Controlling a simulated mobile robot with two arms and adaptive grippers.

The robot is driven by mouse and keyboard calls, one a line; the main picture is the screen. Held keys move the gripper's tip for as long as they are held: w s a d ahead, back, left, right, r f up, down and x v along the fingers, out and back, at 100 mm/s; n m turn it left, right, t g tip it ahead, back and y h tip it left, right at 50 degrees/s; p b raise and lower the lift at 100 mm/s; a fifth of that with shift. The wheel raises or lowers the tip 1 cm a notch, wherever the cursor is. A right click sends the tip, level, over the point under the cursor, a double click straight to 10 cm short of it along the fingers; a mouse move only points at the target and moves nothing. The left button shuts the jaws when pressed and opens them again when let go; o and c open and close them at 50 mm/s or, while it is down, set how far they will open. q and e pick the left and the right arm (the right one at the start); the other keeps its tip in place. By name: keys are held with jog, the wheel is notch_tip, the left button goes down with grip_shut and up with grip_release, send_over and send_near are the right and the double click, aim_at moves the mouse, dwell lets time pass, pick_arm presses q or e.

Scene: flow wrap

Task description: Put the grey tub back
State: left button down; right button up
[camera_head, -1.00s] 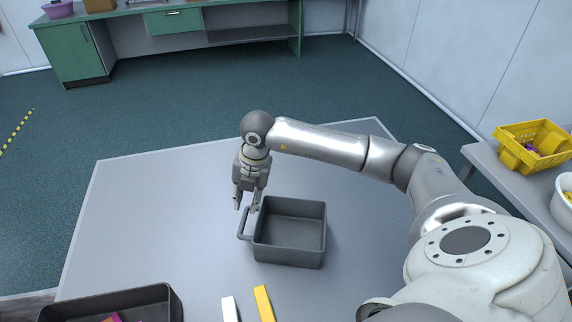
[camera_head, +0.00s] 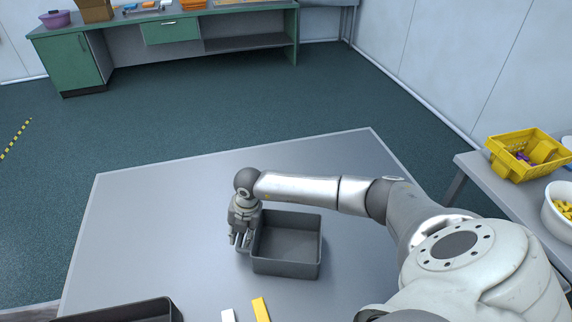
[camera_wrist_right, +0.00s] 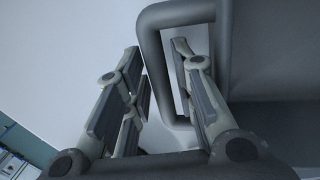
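The grey tub (camera_head: 287,268) stands upright on the grey table, empty, with a loop handle on its left side. My right gripper (camera_head: 241,240) is down at that handle, just left of the tub. In the right wrist view the gripper (camera_wrist_right: 158,75) is open. The handle (camera_wrist_right: 154,62) runs between its fingers, one finger inside the loop and one outside. Gaps show between the bar and the fingers. The tub's wall (camera_wrist_right: 222,50) is at the right there. My left gripper is not in view.
A dark tray (camera_head: 150,306) is cut off at the lower left. A white bar (camera_head: 228,316) and a yellow bar (camera_head: 261,309) lie in front of the tub. A side table at right holds a yellow basket (camera_head: 515,168) and a white bowl (camera_head: 557,218). The table's left and back are clear.

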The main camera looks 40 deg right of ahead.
jog(key=shift+c, duration=0.4)
grip_shut()
